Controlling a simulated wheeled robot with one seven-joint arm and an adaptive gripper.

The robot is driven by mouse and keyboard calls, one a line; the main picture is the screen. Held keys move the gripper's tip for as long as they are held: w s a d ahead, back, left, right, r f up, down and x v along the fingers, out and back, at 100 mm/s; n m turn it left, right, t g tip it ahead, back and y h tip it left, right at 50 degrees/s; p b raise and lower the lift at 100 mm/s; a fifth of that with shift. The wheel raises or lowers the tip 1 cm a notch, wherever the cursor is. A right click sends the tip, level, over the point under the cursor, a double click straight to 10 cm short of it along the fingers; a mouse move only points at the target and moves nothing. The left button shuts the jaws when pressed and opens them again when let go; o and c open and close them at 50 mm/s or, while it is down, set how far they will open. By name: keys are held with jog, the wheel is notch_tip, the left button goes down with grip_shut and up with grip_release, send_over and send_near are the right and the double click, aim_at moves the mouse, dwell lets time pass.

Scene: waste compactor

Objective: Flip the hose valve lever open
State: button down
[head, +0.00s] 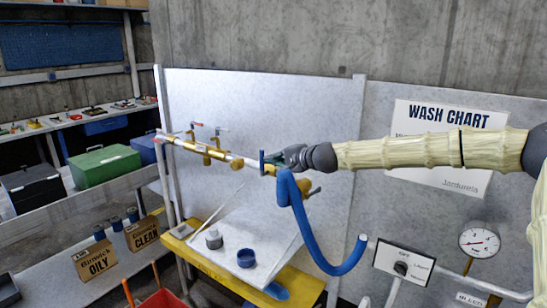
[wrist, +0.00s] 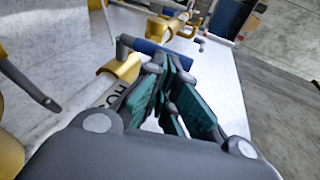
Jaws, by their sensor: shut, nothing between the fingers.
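A pipe with brass fittings runs along the white panel. In the head view a blue lever (head: 262,162) stands upright at the brass hose valve (head: 268,170), above the blue hose (head: 318,235). In the wrist view the blue lever (wrist: 150,46) lies across just beyond the fingertips, near a brass fitting (wrist: 122,70) and a pipe label starting "HO". My gripper (head: 276,158) is at the lever from the right. In the wrist view my gripper (wrist: 168,62) is shut and empty, its teal pads below the lever. Whether the fingertips touch it I cannot tell.
Two more small valves (head: 207,150) sit farther left on the pipe.

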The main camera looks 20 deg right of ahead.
jog(key=shift+w+a, duration=0.1)
jog(key=shift+w, duration=0.15)
